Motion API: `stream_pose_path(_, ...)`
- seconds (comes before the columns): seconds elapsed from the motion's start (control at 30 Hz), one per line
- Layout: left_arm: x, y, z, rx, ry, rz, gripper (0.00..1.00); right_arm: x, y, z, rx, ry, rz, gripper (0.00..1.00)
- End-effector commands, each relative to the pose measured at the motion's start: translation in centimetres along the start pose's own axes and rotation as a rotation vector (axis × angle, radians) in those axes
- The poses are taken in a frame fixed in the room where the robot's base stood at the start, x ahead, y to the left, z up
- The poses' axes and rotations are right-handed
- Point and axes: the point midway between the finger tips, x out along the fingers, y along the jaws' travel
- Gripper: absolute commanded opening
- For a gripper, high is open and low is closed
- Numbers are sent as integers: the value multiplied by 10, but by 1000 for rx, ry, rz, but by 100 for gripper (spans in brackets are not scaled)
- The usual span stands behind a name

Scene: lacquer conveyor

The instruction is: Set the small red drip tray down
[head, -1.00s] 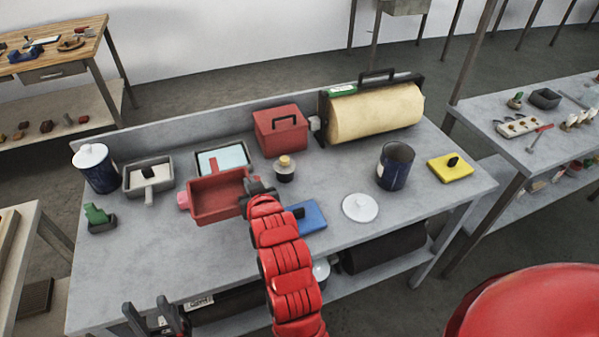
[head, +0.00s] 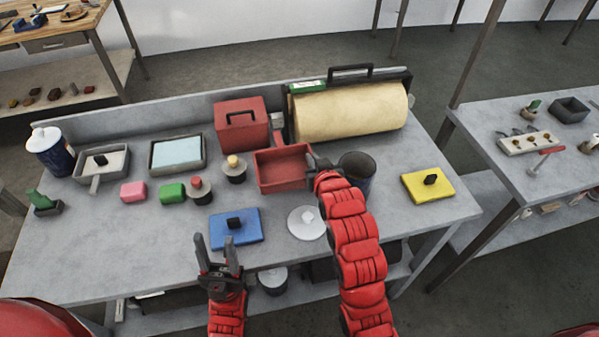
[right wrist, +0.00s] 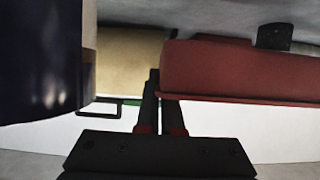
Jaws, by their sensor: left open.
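The small red drip tray (head: 281,184) is level over the back middle of the grey bench in the head view. My right gripper (head: 317,166) is shut on its right wall. In the right wrist view the tray (right wrist: 235,72) fills the right side, with the fingers (right wrist: 158,90) at its end. I cannot tell whether its underside touches the bench. My left gripper (head: 217,250) is open and empty near the bench's front edge, in front of a blue block (head: 233,232).
A dark blue can (head: 357,168) stands close right of my right gripper. A white lid (head: 305,226) lies in front. Bare bench shows at front left.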

Motion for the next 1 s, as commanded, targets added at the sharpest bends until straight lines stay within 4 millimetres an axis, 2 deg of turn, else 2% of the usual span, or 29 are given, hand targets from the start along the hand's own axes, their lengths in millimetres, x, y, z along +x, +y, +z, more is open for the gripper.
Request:
stream_pose_path(0.1,7,0,-1,0,0,0,50,6,0,18,0,-2,1,0)
stream_pose_path(0.43,17,-1,-3,0,0,0,50,24,1,58,0,-3,1,0)
stream_pose_path(0.8,13,-1,-2,0,0,0,50,26,1,64,0,2,1,0)
stream_pose_path(1.0,14,-1,-2,0,0,0,50,26,1,64,0,2,1,33)
